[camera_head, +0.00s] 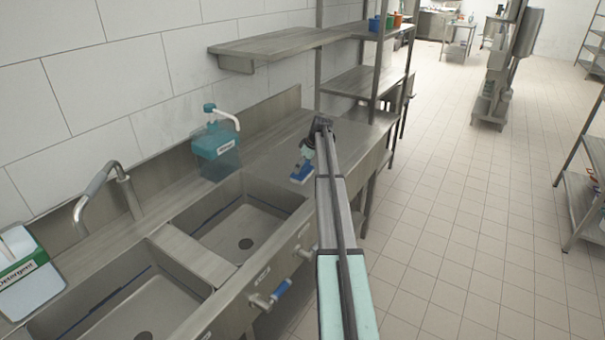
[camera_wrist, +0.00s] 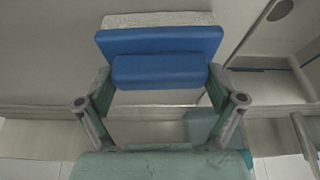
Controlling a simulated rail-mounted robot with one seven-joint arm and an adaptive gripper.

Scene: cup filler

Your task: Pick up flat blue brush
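The flat blue brush (camera_head: 302,173) lies on the steel counter just beyond the right-hand sink basin. In the wrist view, its blue plate and raised blue block (camera_wrist: 160,72) are seen close up, with a pale strip along the plate's upper edge. My gripper (camera_head: 306,150) is right above and beside the brush. In the wrist view, my gripper's fingers (camera_wrist: 160,78) are spread wide, one at each end of the raised block. The gaps are very small, and I cannot tell whether the fingers touch it.
The right-hand basin (camera_head: 245,226) is just left of the brush. A teal soap dispenser (camera_head: 215,148) stands behind, near the wall. A shelf (camera_head: 275,44) hangs above the counter. A tap (camera_head: 100,190) and detergent container (camera_head: 28,275) are farther left.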

